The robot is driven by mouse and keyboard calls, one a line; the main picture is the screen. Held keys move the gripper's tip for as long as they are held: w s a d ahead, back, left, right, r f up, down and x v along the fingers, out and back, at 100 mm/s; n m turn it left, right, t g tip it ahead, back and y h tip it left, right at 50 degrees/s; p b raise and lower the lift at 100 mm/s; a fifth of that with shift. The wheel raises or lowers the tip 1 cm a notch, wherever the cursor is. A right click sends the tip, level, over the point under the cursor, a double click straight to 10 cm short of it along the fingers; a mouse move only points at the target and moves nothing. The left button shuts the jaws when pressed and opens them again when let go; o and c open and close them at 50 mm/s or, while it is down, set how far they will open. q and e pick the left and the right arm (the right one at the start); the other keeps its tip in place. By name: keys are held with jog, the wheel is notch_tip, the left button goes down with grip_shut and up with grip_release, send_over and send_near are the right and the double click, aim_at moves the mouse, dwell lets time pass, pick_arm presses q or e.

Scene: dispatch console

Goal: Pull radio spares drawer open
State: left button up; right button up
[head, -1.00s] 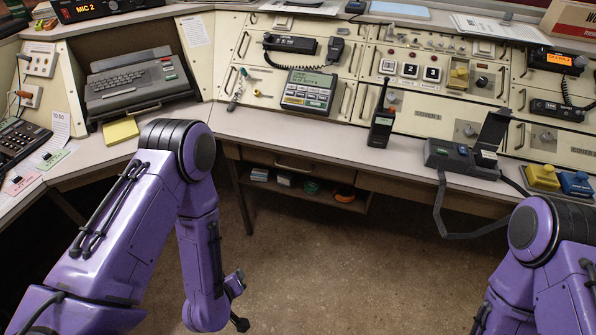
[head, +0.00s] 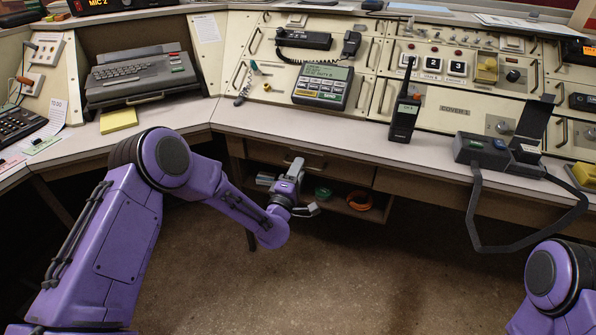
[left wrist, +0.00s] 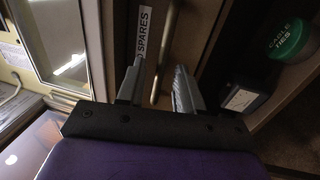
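The radio spares drawer (head: 335,168) is a brown front under the counter and looks shut. In the left wrist view its white label (left wrist: 144,38) reads "SPARES", partly hidden by a finger. Beside the label is its brass bar handle (left wrist: 168,40). My left gripper (head: 297,168) is in front of the drawer and hides part of it in the head view. In the left wrist view the fingers of this gripper (left wrist: 157,80) are apart, with the handle's near end showing between them. I cannot tell whether they touch it. My right gripper is out of view.
An open shelf below the drawer holds a green-lidded tub (left wrist: 289,40), a dark box (left wrist: 245,98) and an orange item (head: 358,200). The counter edge (head: 300,138) runs above the drawer. A handheld radio (head: 405,112) stands on the counter. The floor in front is clear.

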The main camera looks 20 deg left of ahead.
pick_arm(q)
jog(key=shift+w, duration=0.25)
grip_shut()
dwell(1.3)
